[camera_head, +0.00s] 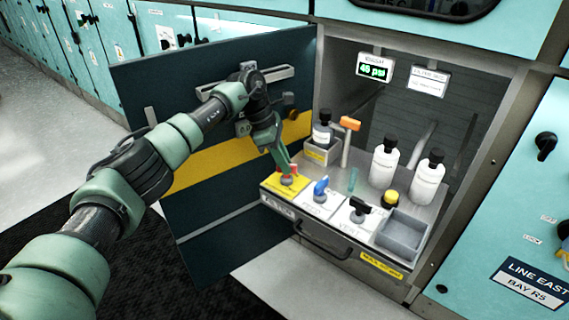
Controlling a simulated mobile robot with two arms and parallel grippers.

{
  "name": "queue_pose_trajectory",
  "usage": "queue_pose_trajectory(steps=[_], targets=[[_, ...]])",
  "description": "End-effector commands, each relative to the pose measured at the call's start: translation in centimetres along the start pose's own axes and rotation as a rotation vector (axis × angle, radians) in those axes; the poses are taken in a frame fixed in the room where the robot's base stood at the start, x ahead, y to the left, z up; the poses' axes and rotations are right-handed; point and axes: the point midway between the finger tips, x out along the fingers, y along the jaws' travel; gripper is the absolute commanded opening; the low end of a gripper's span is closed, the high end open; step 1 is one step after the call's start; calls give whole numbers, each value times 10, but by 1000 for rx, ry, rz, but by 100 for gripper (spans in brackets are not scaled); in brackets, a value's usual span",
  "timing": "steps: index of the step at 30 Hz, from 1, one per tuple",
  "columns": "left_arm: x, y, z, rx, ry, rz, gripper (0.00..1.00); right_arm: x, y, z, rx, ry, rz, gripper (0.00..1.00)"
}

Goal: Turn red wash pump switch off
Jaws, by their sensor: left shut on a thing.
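The red switch (287,180) sits on a yellow label plate (278,187) at the left front corner of the shelf in the open bay. My left gripper (283,168) reaches down onto it from above and is shut on its red handle. The fingers hide part of the switch, so its exact setting is hard to tell. My right gripper is not in view.
A blue switch (321,186) and a black switch (358,208) stand to the right, near a yellow button (391,197) and a grey bin (401,231). White bottles (383,164) stand behind. An open dark door (195,215) is at the left, behind my arm.

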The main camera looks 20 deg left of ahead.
Motion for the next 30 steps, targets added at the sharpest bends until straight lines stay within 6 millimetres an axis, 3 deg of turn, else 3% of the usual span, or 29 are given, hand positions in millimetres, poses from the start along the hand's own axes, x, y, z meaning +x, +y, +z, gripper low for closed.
queue_pose_trajectory(steps=[17, 18, 19, 30], targets=[[-1, 1, -1, 27, 2, -9, 0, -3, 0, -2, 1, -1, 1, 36], [-1, 1, -1, 27, 3, -9, 26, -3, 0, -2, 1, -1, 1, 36], [-1, 1, -1, 27, 3, -9, 34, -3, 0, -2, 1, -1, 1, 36], [0, 0, 0, 27, 1, -10, 36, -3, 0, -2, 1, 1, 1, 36]])
